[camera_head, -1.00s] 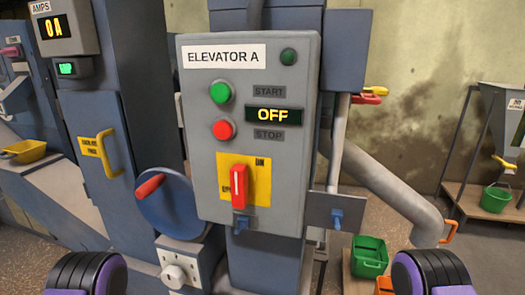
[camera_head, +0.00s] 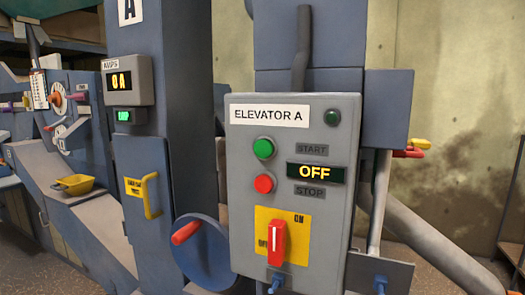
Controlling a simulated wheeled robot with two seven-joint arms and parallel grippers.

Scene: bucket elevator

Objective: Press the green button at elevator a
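The green button (camera_head: 263,149) is on the upper left of the grey Elevator A control panel (camera_head: 333,225), beside the START label. The red button (camera_head: 264,184) sits just below it, beside the STOP label. The display (camera_head: 315,173) reads OFF in yellow. A dark green lamp (camera_head: 332,117) is at the panel's top right and looks unlit. Neither of my grippers shows in the head view now.
A blue wheel with a red handle (camera_head: 186,232) stands left of the panel. A blue cabinet door with a yellow handle (camera_head: 151,195) is further left, below an amps meter (camera_head: 121,80) reading 0 A. A grey pipe (camera_head: 435,247) slopes down at the right.

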